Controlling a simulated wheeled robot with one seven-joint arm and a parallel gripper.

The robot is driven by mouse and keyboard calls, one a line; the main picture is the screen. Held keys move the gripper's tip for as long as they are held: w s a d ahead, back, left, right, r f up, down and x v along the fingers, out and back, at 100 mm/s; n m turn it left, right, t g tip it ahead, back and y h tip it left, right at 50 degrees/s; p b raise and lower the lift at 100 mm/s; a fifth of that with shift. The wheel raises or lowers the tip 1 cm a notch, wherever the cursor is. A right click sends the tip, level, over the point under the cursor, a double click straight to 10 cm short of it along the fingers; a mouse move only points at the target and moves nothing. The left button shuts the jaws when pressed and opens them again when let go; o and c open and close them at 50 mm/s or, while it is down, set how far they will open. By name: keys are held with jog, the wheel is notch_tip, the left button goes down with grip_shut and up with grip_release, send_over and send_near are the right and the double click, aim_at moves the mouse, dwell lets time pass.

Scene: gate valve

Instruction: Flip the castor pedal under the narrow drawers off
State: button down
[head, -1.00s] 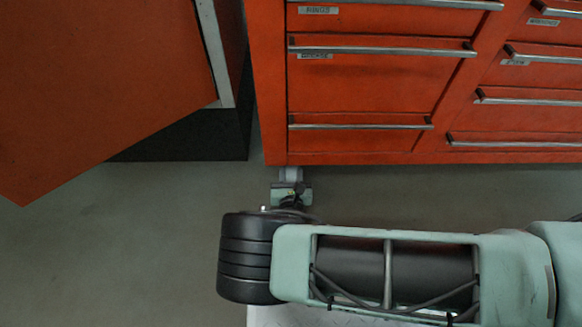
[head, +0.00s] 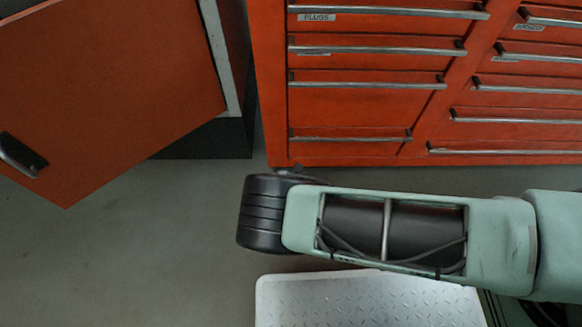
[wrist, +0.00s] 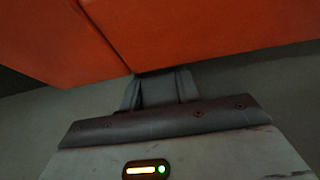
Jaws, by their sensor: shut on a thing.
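The red drawer cabinet (head: 345,105) stands ahead, its lower left corner just beyond my wrist in the head view. The castor under that corner is hidden there by the dark round end of my arm. In the wrist view my gripper (wrist: 157,84) reaches under the cabinet's red lower edge (wrist: 200,45). Its two grey fingers stand close together at the castor's place, with a grey part (wrist: 158,92) between them. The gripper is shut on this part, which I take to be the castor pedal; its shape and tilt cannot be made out.
A second orange-red cabinet or door panel (head: 110,100) with a dark handle (head: 20,155) stands at the left, with a dark base behind it. Grey floor (head: 130,255) is clear at the lower left. My own tread-plate base shows at the bottom.

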jog(key=shift+s, duration=0.15)
jog(key=c, duration=1)
grip_release()
jog(key=p+v, duration=0.7)
jog(key=v, duration=1)
jog(key=shift+s+r, duration=0.1)
